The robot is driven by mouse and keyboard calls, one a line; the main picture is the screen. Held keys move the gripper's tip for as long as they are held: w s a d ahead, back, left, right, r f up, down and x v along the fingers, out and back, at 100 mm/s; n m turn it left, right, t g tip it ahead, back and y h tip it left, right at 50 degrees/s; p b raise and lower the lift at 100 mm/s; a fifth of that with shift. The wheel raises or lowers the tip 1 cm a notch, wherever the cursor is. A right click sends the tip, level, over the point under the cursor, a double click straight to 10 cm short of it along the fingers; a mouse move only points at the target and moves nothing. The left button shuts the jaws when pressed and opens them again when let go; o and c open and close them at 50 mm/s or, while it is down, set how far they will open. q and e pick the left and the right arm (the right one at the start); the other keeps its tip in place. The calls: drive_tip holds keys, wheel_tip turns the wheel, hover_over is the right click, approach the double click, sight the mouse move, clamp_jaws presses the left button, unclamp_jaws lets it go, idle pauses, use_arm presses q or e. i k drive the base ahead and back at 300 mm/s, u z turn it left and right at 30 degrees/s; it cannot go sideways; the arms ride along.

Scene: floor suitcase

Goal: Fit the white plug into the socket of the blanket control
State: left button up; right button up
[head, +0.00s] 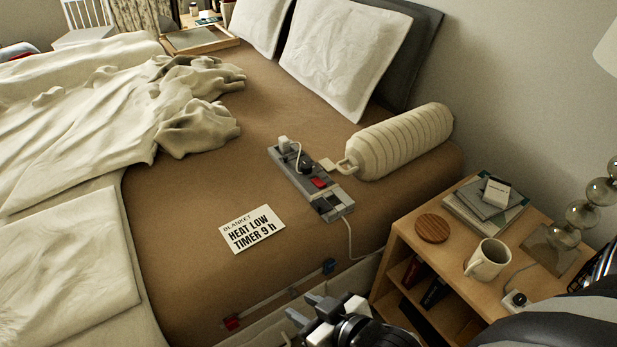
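A long grey unit (292,172), which looks like a power strip or the blanket control, lies on the brown bed sheet. A white plug (284,144) stands at its far end; I cannot tell how deep it sits. A black plug (304,163) with a dark cord is beside it, then a red switch (320,183). The near end has a dark panel (329,205), and a pale cord hangs from there over the bed edge. My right gripper (307,307) is at the bottom centre, below the bed edge, fingers apart and empty. My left gripper is out of view.
A card (252,229) reading "BLANKET HEAT LOW TIMER 9 h" lies left of the unit. A ribbed bolster (405,140) lies right of it. The nightstand (440,245) holds a mug (488,259), books and a lamp. A rod (282,294) with red and blue ends runs along the bed side.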

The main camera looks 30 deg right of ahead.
sight(342, 204)
drive_tip(key=z, duration=1.45)
drive_tip(key=i, duration=0.5)
drive_tip(key=u, duration=2.2)
